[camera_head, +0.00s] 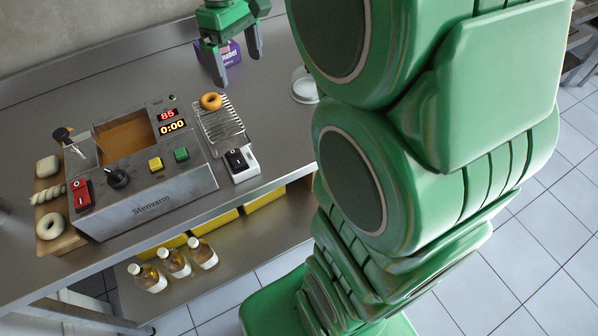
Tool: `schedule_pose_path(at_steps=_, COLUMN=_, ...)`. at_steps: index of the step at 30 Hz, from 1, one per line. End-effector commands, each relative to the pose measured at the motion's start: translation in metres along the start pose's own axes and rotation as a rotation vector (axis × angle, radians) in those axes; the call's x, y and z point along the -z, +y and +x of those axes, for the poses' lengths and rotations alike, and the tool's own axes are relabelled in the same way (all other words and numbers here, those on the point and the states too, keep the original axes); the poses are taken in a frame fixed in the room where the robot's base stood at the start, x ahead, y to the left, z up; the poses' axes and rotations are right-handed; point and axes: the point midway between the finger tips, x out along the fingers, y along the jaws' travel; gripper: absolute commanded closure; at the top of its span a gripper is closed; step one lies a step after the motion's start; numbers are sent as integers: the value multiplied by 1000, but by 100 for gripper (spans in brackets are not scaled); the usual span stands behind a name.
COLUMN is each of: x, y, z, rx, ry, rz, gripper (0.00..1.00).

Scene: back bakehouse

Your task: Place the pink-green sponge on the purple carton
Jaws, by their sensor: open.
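My green gripper (237,68) is at the top of the head view, with its two grey fingers spread and pointing down. It is open, and I see nothing held between the fingers. The purple carton (231,54) shows behind and between the fingers, with white lettering on it. It stands on the steel counter (275,108); the fingers hide part of it, and I cannot tell how far the gripper is from it. I do not see the pink-green sponge in this view.
A fryer (150,203) stands on the counter, reading 85 and 0:00. A wire rack (222,126) with a doughnut (211,101) is beside it. A wooden board (66,240) holds dough pieces at left. A white dish (304,88) sits at right. Bottles (173,263) stand below.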

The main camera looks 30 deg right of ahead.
Motion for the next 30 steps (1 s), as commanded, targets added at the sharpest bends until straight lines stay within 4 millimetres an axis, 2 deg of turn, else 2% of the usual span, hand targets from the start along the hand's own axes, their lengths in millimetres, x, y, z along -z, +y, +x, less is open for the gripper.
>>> schedule_pose_path(at_steps=1, x=-13, y=-8, z=3, rx=1, ry=-2, rz=25, gripper=0)
schedule_pose_path(at_steps=11, x=-87, y=-57, z=32, rx=10, ry=-20, rz=216, gripper=0)
schedule_pose_path(at_steps=21, x=-163, y=-103, z=73, rx=10, ry=-38, rz=411, gripper=0)
schedule_pose_path(at_steps=24, x=-182, y=-113, z=84, rx=4, ry=-39, rz=464, gripper=0)
schedule_pose_path(at_steps=30, x=-204, y=-125, z=101, rx=4, ry=-48, rz=525, gripper=0)
